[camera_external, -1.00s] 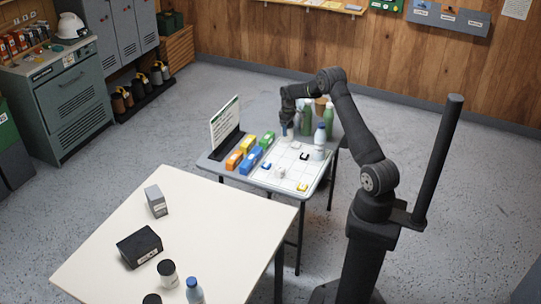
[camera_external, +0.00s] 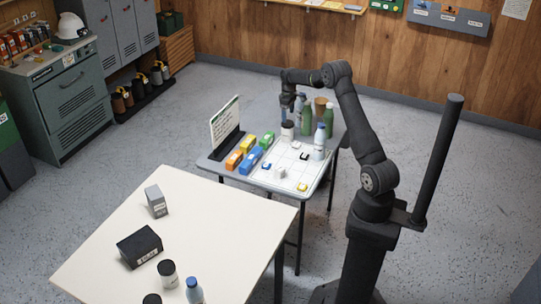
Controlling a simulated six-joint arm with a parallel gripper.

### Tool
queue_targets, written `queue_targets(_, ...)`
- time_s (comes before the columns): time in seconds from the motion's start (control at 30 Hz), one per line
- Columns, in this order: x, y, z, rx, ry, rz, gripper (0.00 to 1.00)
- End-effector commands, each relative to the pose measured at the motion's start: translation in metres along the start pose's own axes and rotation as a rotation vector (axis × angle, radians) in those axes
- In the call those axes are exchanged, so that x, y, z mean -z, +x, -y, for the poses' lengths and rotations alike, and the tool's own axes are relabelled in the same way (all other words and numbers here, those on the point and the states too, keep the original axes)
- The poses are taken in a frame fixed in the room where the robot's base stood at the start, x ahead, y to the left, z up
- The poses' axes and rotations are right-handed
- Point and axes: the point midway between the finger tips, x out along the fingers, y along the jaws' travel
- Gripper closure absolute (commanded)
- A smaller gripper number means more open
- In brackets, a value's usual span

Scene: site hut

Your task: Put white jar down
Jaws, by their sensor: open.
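A white jar (camera_external: 287,132) with a dark lid stands upright on the far table, at the back-left part of the white gridded board (camera_external: 282,178). My gripper (camera_external: 287,115) is open and empty, pointing down just above the jar's lid. The fingertips are small in this view, and I cannot tell the exact gap to the lid.
Green bottles (camera_external: 307,120) and a white bottle with a blue cap (camera_external: 319,142) stand close right of the jar. Coloured blocks (camera_external: 250,158) and a sign (camera_external: 225,124) are on the left. The nearer cream table (camera_external: 200,215) holds a black box (camera_external: 139,247), jars and a bottle.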

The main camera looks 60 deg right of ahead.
Motion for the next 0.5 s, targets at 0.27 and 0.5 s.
queue_targets(0.27, 0.0, -0.029, 0.0, 0.001, 0.0, 0.001, 0.21)
queue_targets(0.5, 0.0, -0.031, 0.0, 0.001, 0.0, 0.001, 0.21)
